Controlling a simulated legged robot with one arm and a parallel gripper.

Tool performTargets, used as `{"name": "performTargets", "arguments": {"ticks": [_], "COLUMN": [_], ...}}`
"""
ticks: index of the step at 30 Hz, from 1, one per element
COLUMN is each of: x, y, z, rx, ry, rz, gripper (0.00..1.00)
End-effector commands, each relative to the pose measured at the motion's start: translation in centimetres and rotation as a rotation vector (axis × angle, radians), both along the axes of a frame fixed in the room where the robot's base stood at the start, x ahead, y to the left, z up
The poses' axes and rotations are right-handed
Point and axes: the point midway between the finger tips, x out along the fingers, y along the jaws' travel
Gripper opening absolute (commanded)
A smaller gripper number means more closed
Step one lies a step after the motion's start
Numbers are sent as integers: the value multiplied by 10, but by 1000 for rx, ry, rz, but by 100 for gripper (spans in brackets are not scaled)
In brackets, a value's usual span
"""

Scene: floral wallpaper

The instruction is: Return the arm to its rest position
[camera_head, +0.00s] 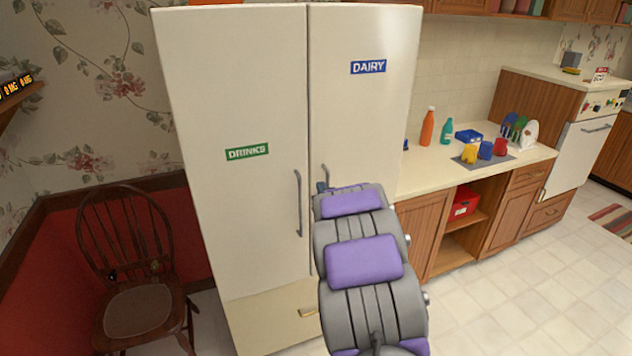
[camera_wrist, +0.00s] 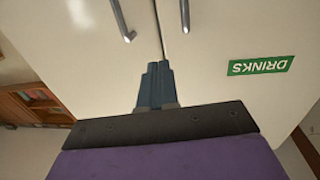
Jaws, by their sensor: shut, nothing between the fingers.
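My arm (camera_head: 366,262), grey with purple pads, reaches up in front of the fridge in the head view. My gripper (camera_head: 323,180) is at its far end, in front of the right door near the seam, right of the left door's handle (camera_head: 299,203). In the wrist view, which is upside down, my gripper (camera_wrist: 157,66) has its two dark blue fingers pressed together, with nothing between them. Its tips point toward the door seam, between two metal handles. I cannot tell whether they touch the fridge.
The cream fridge (camera_head: 240,90) has both doors shut, with a green DRINKS label (camera_head: 247,152) and a blue DAIRY label (camera_head: 368,67). A wooden chair (camera_head: 135,270) stands left. A counter (camera_head: 430,172) with bottles and cups is right. Tiled floor (camera_head: 530,300) is clear at lower right.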

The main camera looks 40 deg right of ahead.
Motion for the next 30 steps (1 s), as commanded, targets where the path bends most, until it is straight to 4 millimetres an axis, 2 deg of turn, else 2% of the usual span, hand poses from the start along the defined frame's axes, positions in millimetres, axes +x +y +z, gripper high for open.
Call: {"name": "performTargets", "arguments": {"ticks": [7, 18, 23, 26, 30], "x": [-16, -17, -20, -30, -54], "y": [5, 15, 44, 70, 113], "z": [1, 3, 3, 1, -3], "rx": [-1, 6, 41, 77, 131], "ry": [-3, 40, 183, 307, 480], "rz": [0, -8, -35, -51, -61], "gripper": [0, 0, 0, 0, 0]}}
